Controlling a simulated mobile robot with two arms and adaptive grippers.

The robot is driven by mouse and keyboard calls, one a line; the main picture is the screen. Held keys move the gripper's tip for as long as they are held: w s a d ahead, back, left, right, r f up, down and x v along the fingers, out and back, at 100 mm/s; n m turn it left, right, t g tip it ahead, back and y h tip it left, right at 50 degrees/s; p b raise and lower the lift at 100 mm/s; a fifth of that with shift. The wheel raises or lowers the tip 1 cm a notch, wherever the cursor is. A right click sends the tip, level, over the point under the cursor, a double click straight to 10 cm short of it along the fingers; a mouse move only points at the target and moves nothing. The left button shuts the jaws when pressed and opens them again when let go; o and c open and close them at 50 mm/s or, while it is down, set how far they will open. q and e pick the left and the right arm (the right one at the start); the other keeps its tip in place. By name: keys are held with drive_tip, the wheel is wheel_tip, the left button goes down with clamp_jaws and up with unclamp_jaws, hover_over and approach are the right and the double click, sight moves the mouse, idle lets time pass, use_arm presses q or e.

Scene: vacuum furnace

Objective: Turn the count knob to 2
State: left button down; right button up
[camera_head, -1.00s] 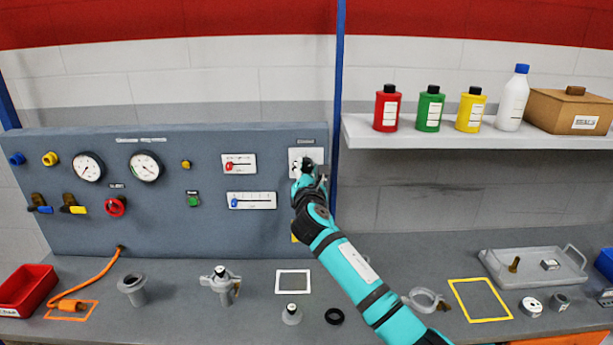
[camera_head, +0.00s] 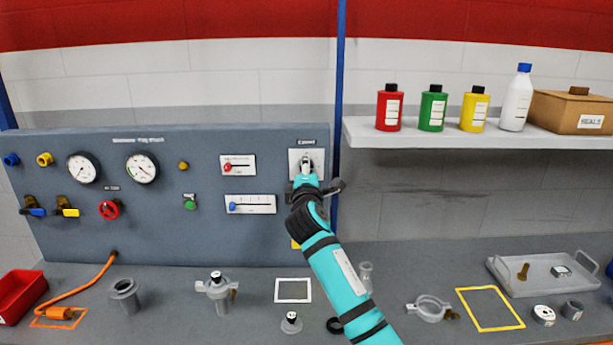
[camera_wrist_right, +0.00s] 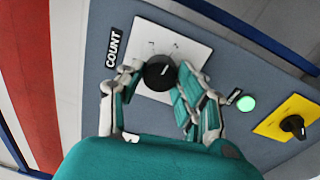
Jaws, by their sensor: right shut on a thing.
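The count knob (camera_wrist_right: 160,73) is a round black knob with a white pointer mark, on a white plate (camera_wrist_right: 182,42) beside the black COUNT label (camera_wrist_right: 114,47) in the right wrist view. My right gripper (camera_wrist_right: 158,78) is shut on the knob, with one finger on each side of it. In the head view the right gripper (camera_head: 306,172) reaches the white plate (camera_head: 296,158) at the panel's upper right and hides much of the knob. The number that the pointer faces is too small to read. My left gripper is not in view.
A green lit button (camera_wrist_right: 246,103) and a yellow plate with a black knob (camera_wrist_right: 292,124) lie close to the right gripper. Sliders (camera_head: 250,204), gauges (camera_head: 142,168) and a red valve wheel (camera_head: 109,210) are further left. A shelf (camera_head: 420,142) with bottles stands right.

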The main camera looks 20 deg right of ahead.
drive_tip(key=shift+f+m, duration=0.15)
drive_tip(key=shift+m, duration=0.15)
idle(0.4)
drive_tip(key=o, duration=1.1)
drive_tip(key=shift+o, duration=0.2)
drive_tip(key=shift+s, duration=0.1)
drive_tip(key=v, duration=1.1)
drive_tip(key=shift+s+a, duration=0.2)
drive_tip(key=shift+s, duration=0.2)
